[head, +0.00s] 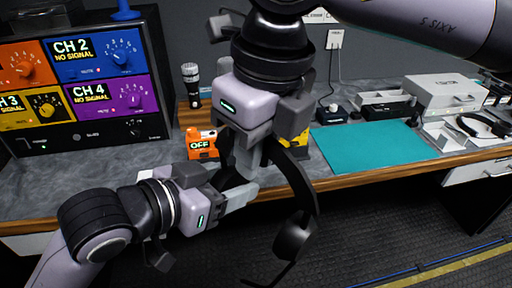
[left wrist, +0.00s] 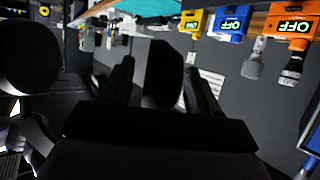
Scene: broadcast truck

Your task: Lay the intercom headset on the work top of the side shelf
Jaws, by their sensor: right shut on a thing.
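The black intercom headset (head: 300,180) hangs in front of the counter edge in the head view, one ear cup (head: 292,236) low, with a thin boom below it. My right gripper (head: 247,165), coming from above, is shut on the headset's upper part; the exact grip is partly hidden. My left gripper (head: 240,188) is beside the headset's left side, its fingers apart. In the left wrist view a dark rounded part, apparently of the headset (left wrist: 163,75), shows between the left fingers (left wrist: 160,90); contact cannot be told. I cannot identify the side shelf's work top for certain.
The counter holds a four-channel panel (head: 85,85), a microphone (head: 191,85), an orange box (head: 201,144) marked OFF, a yellow box (head: 296,138) and a teal mat (head: 370,147). A white tray (head: 450,137) with another black curved item is at right. The mat is clear.

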